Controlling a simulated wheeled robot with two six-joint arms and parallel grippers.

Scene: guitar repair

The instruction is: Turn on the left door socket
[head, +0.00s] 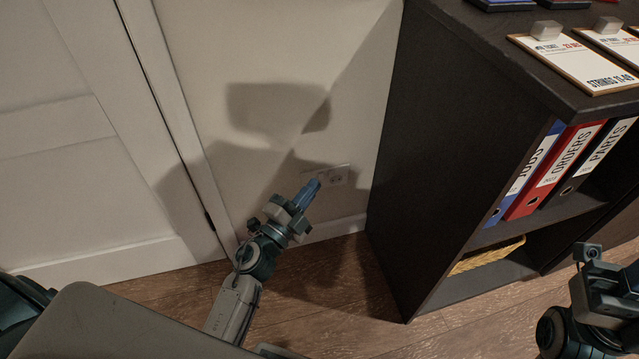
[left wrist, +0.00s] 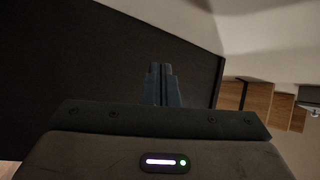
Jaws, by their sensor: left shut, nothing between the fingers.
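A pale wall socket plate (head: 338,174) sits low on the wall between the door and the dark shelf unit, in the head view. Whether its switch is on or off is too small to tell. My left gripper (head: 312,186) is shut and empty, its blue fingertips just left of the socket in the picture. I cannot tell whether they touch it. In the left wrist view the shut fingers (left wrist: 162,82) stand against the dark shelf side, and I cannot make out the socket there. My right arm's end (head: 598,290) is at the right edge; its fingers are not clear.
The dark shelf unit (head: 420,170) stands close to the right of the socket, holding binders (head: 550,175) and a wicker basket (head: 488,256). Clipboards (head: 575,60) lie on top. A white door (head: 80,150) is at the left. Wooden floor (head: 340,285) is clear in front.

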